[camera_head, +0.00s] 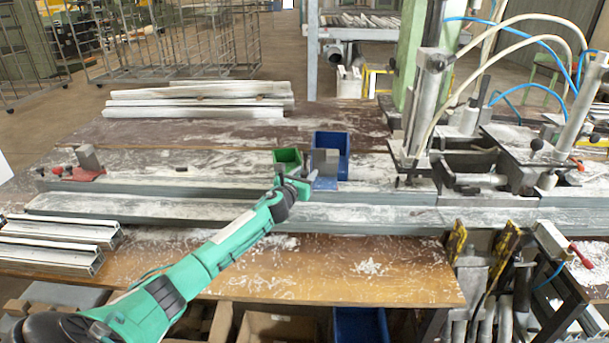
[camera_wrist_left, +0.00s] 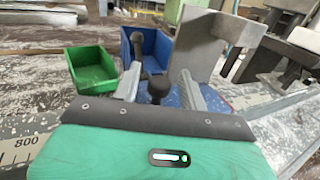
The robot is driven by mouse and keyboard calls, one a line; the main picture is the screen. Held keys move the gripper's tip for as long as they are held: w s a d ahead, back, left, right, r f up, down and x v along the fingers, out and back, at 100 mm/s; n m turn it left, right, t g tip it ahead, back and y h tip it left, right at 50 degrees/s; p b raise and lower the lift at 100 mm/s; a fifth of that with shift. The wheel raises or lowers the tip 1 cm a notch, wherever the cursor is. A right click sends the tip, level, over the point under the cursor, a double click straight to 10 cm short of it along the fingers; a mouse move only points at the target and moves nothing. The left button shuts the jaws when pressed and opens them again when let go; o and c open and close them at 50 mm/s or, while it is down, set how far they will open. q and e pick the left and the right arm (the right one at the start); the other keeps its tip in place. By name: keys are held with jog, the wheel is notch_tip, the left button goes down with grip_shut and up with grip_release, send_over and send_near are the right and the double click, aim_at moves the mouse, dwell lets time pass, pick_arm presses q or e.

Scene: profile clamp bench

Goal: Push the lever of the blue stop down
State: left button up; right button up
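The blue stop (camera_head: 324,184) sits on the long rail at mid bench, with an upright grey metal plate (camera_head: 325,162) on its blue base. In the left wrist view its plate (camera_wrist_left: 201,47) stands just ahead, right of centre. A dark rounded knob (camera_wrist_left: 158,90), apparently on the stop's lever, shows between my fingers. I cannot tell whether they touch it. My left gripper (camera_head: 304,177) is beside the left side of the stop. Its two fingers stand apart in the wrist view (camera_wrist_left: 162,80). My right gripper is not in view.
A green bin (camera_head: 287,157) and a blue bin (camera_head: 332,144) stand behind the stop. A red stop (camera_head: 87,174) is at the rail's left. Clamp machinery (camera_head: 430,120) with hoses stands at the right. Profiles are stacked at the back (camera_head: 200,100) and front left (camera_head: 60,243).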

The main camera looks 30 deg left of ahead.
pick_arm(q)
jog(key=shift+s, duration=0.1)
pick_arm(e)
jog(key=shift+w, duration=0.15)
pick_arm(q)
jog(key=shift+s+d+f, duration=0.1)
jog(key=shift+s, duration=0.2)
jog(key=s, duration=0.4)
jog(key=s+d+b, duration=0.1)
jog(key=s, duration=0.3)
jog(key=s+d, duration=0.1)
jog(key=s, duration=0.3)
jog(key=shift+b, duration=0.3)
jog(key=shift+s, duration=0.4)
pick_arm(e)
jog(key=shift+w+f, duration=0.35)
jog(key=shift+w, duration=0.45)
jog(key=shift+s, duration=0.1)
